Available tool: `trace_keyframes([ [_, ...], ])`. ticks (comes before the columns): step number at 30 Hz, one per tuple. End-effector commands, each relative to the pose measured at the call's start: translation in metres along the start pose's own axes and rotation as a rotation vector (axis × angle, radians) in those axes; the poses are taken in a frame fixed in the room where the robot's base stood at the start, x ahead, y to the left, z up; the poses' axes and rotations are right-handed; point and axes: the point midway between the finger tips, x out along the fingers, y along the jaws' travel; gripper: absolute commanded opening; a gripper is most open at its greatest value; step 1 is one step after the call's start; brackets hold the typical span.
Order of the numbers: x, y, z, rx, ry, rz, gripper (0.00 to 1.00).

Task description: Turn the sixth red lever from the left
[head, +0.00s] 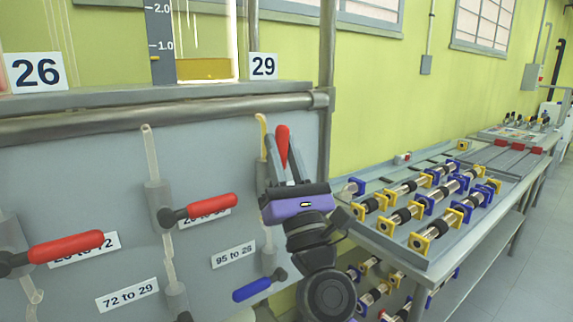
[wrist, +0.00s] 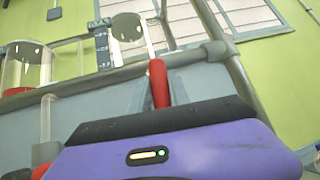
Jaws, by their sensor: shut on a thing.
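My gripper (head: 284,162) is shut on a red lever (head: 282,143) at the right end of the grey panel. This lever points nearly straight up between the two fingers. Its red handle also shows in the wrist view (wrist: 158,82), between the fingers just past the purple gripper body. Its pivot is hidden behind my gripper. Two other red levers, a middle one (head: 208,206) and a left one (head: 66,248), point right and slightly up. The left part of the row is out of view, so I cannot count this lever's place.
A blue lever (head: 258,287) sits low on the panel (head: 100,170), left of my arm. Labels "95 to 28" (head: 233,255) and "72 to 29" (head: 127,295) are beside the pipes. A bench (head: 440,262) with several cylindrical fittings stands close on the right. Floor is free at far right.

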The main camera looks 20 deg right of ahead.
Motion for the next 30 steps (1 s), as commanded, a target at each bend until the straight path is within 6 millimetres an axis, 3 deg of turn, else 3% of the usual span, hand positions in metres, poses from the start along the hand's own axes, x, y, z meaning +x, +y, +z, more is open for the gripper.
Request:
trace_keyframes([
  [19,-0.0018,0.0035,-0.002,-0.037,-0.004,0.038,0.0],
  [20,-0.0018,0.0035,-0.002,-0.037,-0.004,0.038,0.24],
  [23,-0.0015,0.0035,-0.0016,-0.037,-0.005,0.038,0.44],
  [30,-0.0009,0.0036,-0.0005,-0.037,-0.007,0.038,0.44],
])
